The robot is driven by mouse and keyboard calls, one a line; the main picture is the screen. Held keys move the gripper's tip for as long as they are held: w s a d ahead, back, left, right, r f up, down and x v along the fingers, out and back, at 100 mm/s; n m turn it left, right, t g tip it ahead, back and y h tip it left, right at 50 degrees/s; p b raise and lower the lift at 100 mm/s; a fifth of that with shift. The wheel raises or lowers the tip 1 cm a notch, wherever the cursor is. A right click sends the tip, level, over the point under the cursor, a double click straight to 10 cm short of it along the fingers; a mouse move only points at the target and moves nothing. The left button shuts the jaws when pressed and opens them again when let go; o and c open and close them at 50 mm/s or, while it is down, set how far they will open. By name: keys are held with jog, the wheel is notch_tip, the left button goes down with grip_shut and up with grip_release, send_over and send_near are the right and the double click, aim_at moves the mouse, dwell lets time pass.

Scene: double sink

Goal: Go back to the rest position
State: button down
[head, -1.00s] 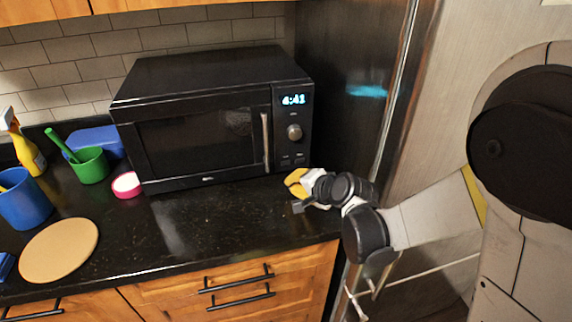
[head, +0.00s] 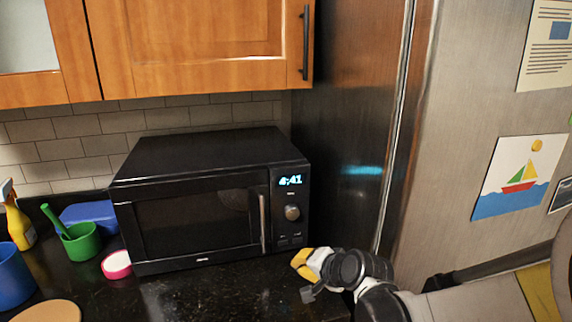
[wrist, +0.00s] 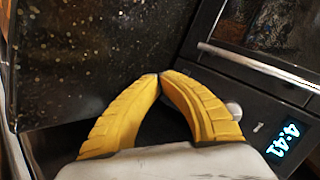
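My gripper (head: 301,261) is low over the black counter, in front of the right corner of the microwave (head: 190,222). In the wrist view the two yellow ridged fingers of my gripper (wrist: 159,76) meet at their tips. Nothing shows between them, so the gripper is shut and empty. The microwave's dark panel and its lit 4:41 clock (wrist: 287,139) are close behind the fingers there. The microwave door is closed.
A pink-and-white round container (head: 116,264), a green cup (head: 80,244), a blue cup (head: 12,275) and a yellow spray bottle (head: 19,225) stand at left. Wooden cupboards (head: 200,45) hang above.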

jog(key=s+d+r+n+g+h, duration=0.1)
jog(key=s+d+r+n+h, duration=0.1)
jog(key=s+d, duration=0.5)
jog(key=s+d+r+n+g+h, duration=0.1)
jog(key=s+d+r+n+h, duration=0.2)
jog(key=s+d, duration=0.5)
jog(key=s+n, duration=0.1)
jog(key=s, duration=0.7)
jog(key=shift+d+r+n, duration=0.25)
jog(key=shift+r+n, duration=0.05)
jog(key=shift+n, duration=0.1)
